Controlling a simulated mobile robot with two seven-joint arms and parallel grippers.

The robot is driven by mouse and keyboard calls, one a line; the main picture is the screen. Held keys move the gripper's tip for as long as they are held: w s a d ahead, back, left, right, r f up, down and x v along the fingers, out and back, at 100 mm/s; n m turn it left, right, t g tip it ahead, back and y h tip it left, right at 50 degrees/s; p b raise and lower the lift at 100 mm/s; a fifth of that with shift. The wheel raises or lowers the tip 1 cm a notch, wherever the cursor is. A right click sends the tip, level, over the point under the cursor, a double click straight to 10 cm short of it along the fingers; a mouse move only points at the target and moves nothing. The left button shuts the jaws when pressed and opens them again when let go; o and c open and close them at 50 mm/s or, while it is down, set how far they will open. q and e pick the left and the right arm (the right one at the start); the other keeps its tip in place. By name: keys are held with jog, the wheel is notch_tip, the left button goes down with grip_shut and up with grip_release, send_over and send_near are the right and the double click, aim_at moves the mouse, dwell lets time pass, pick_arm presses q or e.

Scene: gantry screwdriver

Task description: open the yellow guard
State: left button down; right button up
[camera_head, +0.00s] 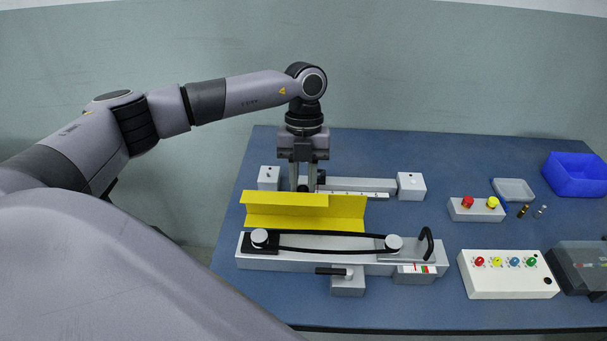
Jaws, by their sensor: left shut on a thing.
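The yellow guard (305,222) is a bent sheet of bright yellow behind the belt drive in the middle of the table. Its top edge stands up and its lower face shows toward me; the belt in front is uncovered. My left gripper (303,186) points down right behind the guard's top edge, with its fingers shut. The fingertips are partly hidden by the guard, so the exact hold is hard to see. My right gripper is not in view.
The belt drive (320,257) stands in front of the guard, with a black-handled clamp (347,281) below it. A grey slide rail (362,186) lies behind. To the right are a button box (477,209), a white control box (508,275) and a blue bin (576,175).

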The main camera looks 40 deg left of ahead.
pick_arm(q)
jog(key=c, duration=0.9)
grip_release()
jog(key=shift+s+d+r, duration=0.1)
jog(key=shift+s, duration=0.1)
jog(key=shift+c, duration=0.2)
jog(key=shift+w+r, duration=0.1)
jog(key=shift+r, duration=0.05)
jog(key=v, duration=0.7)
